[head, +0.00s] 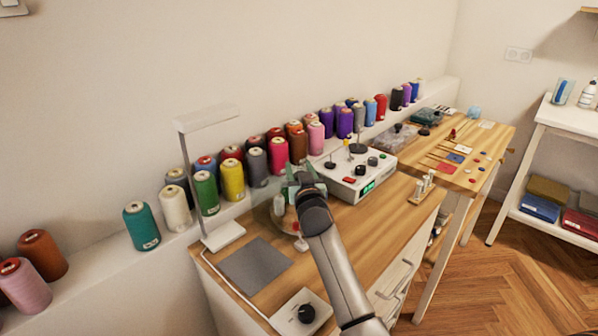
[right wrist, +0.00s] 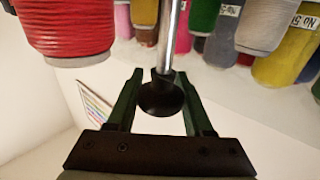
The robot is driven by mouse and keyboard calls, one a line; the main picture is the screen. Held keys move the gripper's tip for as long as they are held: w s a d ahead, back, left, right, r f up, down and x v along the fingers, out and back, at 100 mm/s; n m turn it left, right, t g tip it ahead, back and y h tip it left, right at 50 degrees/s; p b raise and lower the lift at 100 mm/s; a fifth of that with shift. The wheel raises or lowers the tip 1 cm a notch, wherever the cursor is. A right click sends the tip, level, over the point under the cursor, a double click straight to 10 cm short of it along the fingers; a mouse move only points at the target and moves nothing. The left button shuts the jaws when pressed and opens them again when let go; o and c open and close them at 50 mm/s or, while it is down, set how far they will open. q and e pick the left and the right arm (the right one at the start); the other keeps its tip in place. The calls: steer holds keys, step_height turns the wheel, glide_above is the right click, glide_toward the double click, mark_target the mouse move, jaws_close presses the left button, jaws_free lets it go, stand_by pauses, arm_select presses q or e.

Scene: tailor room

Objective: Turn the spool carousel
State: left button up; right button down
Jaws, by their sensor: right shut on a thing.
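My right gripper (head: 304,180) reaches over the wooden worktable and hides most of the spool carousel (head: 279,206). Only a pale spool and part of the round carousel show left of and below it. A red spool (right wrist: 66,28) hangs close at the upper left of that view. My left gripper is not in view.
A white control box (head: 350,178) stands just right of the gripper. A desk lamp (head: 208,120) and a grey mat (head: 255,266) are at the left. A row of thread spools (head: 233,180) lines the wall ledge behind. A small white box with a black knob (head: 304,313) is in front.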

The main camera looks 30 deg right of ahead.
stand_by(0.3)
steer(key=shift+c, duration=1.5)
jaws_free()
steer(key=v, duration=0.7)
steer(key=shift+s+p, duration=0.2)
steer(key=shift+p, duration=0.15)
